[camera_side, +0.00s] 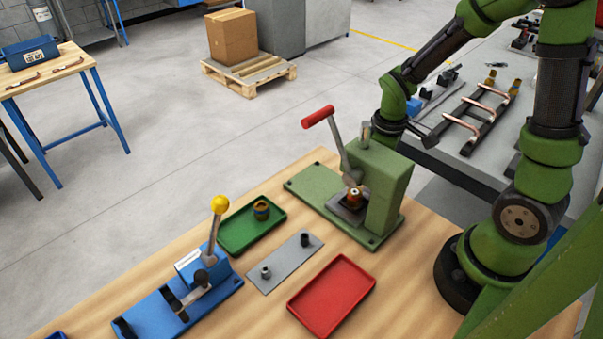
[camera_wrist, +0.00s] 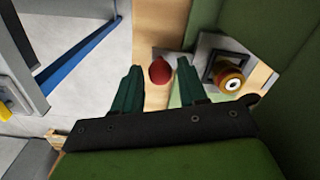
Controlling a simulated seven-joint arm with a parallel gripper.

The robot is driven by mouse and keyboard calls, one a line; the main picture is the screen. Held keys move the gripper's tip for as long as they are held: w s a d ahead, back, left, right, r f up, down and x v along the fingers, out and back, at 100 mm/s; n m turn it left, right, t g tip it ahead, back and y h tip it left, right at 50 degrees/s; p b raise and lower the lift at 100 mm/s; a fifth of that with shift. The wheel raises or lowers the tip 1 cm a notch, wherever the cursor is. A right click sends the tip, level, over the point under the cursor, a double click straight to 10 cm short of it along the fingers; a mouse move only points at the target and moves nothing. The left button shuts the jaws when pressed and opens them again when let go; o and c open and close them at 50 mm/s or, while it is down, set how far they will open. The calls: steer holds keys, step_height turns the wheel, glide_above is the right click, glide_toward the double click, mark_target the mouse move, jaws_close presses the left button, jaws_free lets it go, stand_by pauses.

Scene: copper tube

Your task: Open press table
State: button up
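The green press (camera_side: 380,185) stands on the wooden table, with its lever raised and tilted to the left. The lever ends in a red handle (camera_side: 318,116). A red rounded end, apparently the handle (camera_wrist: 160,72), appears between and beyond the fingertips; I see no contact. In the side view the fingers are hard to make out near the press's top.
A blue lever fixture (camera_side: 185,295) with a yellow knob stands front left. A green tray (camera_side: 270,236) holding a ring-like part, a grey plate with pegs (camera_side: 272,278) and an empty red tray (camera_side: 332,296) lie nearby. A grey table (camera_side: 455,160) with copper tubes is behind.

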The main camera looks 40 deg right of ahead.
jaws_close()
steer(key=w, duration=1)
steer(key=shift+w, duration=0.4)
steer(key=shift+o, duration=1.4)
jaws_free()
